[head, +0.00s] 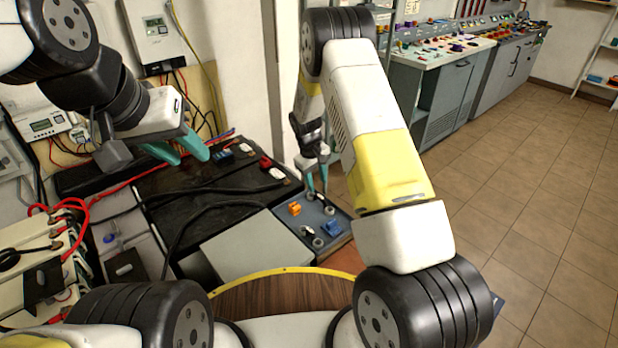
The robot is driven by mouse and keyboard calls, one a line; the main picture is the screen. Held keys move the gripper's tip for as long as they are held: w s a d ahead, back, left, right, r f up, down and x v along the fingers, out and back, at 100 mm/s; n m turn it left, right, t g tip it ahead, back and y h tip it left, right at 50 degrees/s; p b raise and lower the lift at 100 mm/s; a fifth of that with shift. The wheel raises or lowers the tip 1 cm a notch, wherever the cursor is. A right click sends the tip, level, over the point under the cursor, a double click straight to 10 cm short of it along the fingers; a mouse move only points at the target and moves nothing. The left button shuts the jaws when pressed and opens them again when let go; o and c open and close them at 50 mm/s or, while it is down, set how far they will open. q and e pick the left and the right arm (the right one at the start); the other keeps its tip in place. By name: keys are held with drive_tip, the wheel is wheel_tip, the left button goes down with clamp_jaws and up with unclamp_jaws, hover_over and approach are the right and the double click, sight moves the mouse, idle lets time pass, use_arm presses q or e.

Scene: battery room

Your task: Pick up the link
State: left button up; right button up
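I cannot tell for certain which thing is the link. A blue-grey tray (338,217) holds an orange piece (294,209), a blue piece (333,228), a small dark-and-pale piece (307,230) and some grey round parts (318,243). The dark-and-pale piece may be the link, but it is too small to tell. My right gripper (318,190) points down over the far part of the tray, its teal fingers a little apart with nothing visible between them. My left gripper (188,157) is open and empty, over the black battery's (180,185) far left part.
A grey box (245,250) stands left of the tray. Black cables cross the battery, with red and white parts at its back. A round wooden top with a yellow rim (285,300) is in front. Cream batteries with red cables (40,245) stand left. The tiled floor at right is clear.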

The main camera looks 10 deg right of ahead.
sight(320, 197)
drive_tip(key=f, duration=0.2)
drive_tip(key=d+f, duration=0.1)
drive_tip(key=f, duration=0.4)
drive_tip(key=shift+w+d+f, duration=0.2)
drive_tip(key=shift+w+f, duration=0.05)
drive_tip(key=shift+f, duration=0.1)
clamp_jaws()
